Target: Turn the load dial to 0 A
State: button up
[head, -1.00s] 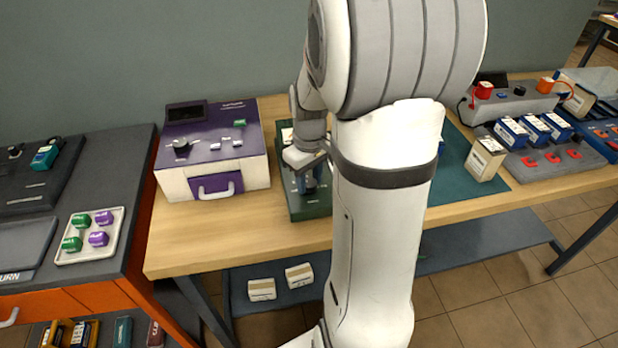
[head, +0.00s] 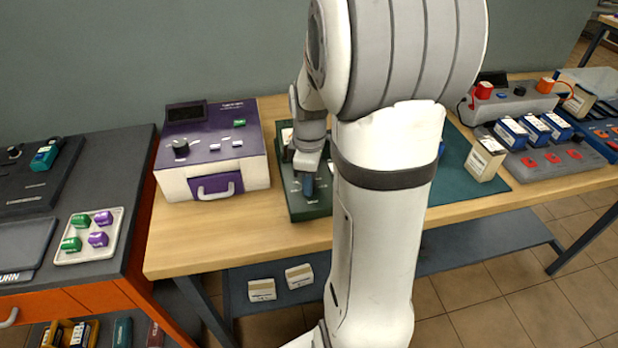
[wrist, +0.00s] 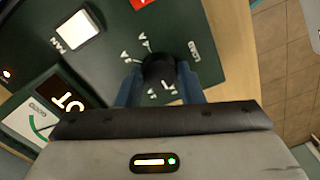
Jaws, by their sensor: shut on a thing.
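The load dial (wrist: 158,70) is a black knob on the dark green panel of a tester box (head: 308,212). In the wrist view, short marks and letters ring the dial, with a "LOAD" label beside it; I cannot make out its pointer or setting. My gripper (wrist: 160,82) has its blue fingers on both sides of the dial, shut on it. In the head view my gripper (head: 308,186) points down onto the box, and the dial is hidden behind the fingers.
The panel also carries a white button (wrist: 78,30), a lit display (wrist: 68,100) and a needle meter (wrist: 35,118). A purple-topped case (head: 212,150) stands left of the box. Bare wooden table (head: 225,235) lies in front.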

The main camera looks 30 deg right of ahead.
dwell(0.4)
jog(key=o, duration=1)
jog(key=shift+r, duration=0.1)
notch_tip(320, 180, up, 8)
jog(key=shift+f, duration=0.15)
